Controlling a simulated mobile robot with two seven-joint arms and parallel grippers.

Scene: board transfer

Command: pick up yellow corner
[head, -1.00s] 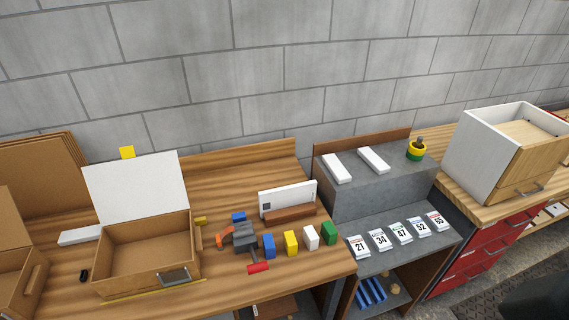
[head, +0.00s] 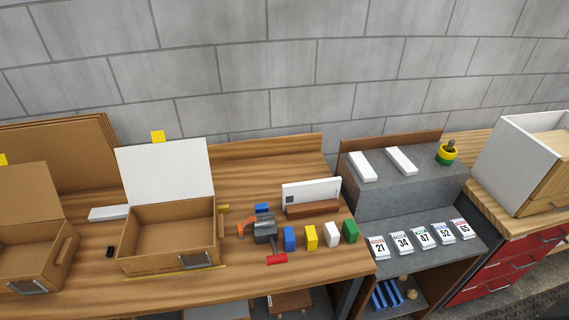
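Several yellow things show in the head view, and I cannot tell for sure which is the yellow corner. A small yellow block (head: 311,237) stands upright in a row on the wooden bench, between a blue block (head: 289,239) and a white block (head: 332,235). A small dark-yellow piece (head: 223,209) lies by the right side of the open cardboard box (head: 140,264). A yellow tab (head: 158,137) sits on top of that box's white raised lid (head: 168,172). Neither of my grippers is in view.
A green block (head: 351,231) ends the row. A dark tool with a red handle (head: 277,259) lies by the blue block. A second open box (head: 20,262) stands at left. Numbered white cards (head: 402,243) lie on the grey shelf at right.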

